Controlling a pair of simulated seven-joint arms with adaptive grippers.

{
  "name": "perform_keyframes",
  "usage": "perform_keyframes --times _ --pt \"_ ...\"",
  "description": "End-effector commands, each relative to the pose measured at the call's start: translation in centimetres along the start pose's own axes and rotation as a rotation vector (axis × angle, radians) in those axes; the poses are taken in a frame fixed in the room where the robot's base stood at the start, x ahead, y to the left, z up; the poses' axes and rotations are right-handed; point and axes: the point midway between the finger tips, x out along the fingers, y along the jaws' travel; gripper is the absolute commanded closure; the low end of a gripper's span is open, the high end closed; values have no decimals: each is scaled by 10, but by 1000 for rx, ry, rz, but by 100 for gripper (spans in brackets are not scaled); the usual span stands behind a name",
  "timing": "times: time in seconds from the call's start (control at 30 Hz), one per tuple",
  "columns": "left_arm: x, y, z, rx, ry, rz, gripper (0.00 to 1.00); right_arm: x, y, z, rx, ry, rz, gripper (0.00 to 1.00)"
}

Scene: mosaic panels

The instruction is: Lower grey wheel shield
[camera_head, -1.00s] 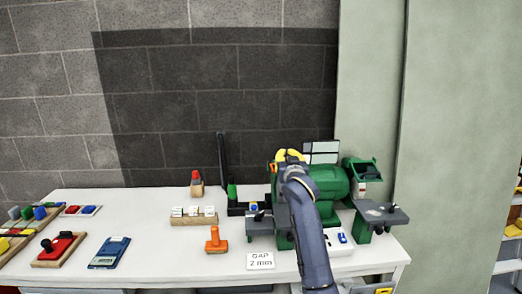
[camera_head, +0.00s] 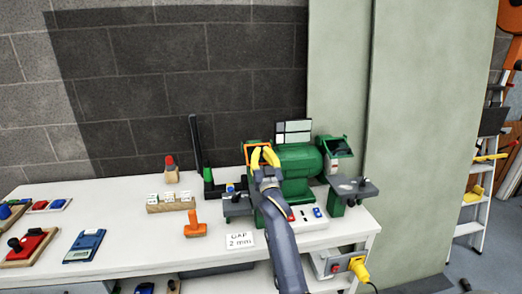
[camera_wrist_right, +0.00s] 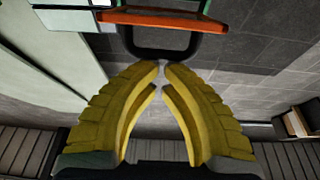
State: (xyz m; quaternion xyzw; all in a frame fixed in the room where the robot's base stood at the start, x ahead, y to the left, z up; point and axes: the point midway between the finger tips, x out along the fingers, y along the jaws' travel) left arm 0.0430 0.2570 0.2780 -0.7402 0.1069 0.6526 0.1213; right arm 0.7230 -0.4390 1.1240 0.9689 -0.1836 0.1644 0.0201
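A green bench grinder (camera_head: 298,164) stands on the white bench. An orange-framed shield (camera_head: 251,150) is over its left wheel, and a green-framed shield (camera_head: 333,146) is over its right wheel. My right gripper (camera_head: 263,154) has yellow fingers and is at the left shield, partly covering it and the wheel behind. In the right wrist view, the fingertips (camera_wrist_right: 161,66) almost meet, with nothing seen between them. They are close to a dark loop (camera_wrist_right: 162,55) below an orange bar (camera_wrist_right: 150,19); contact cannot be told. My left gripper is not in view.
A dark tool rest (camera_head: 236,205) is left of my right arm, and another rest (camera_head: 355,187) is at the right wheel. A gap card (camera_head: 240,241), an orange stamp-like tool (camera_head: 195,226) and a block with white pieces (camera_head: 170,203) are on the bench. A ladder (camera_head: 480,190) stands at right.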

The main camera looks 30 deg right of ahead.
Motion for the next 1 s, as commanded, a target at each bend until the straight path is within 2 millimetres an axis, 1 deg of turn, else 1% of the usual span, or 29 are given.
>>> perform_keyframes --times 0.23,0.73,0.87,1.0 --pt "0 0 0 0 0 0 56 -2 -5 6 2 -1 -5 100" --pt "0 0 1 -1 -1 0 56 -2 -5 6 2 -1 -6 100" --pt "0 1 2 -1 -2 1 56 -1 -7 1 4 1 -8 100" --pt "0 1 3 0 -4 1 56 1 -12 -14 5 3 -13 100"
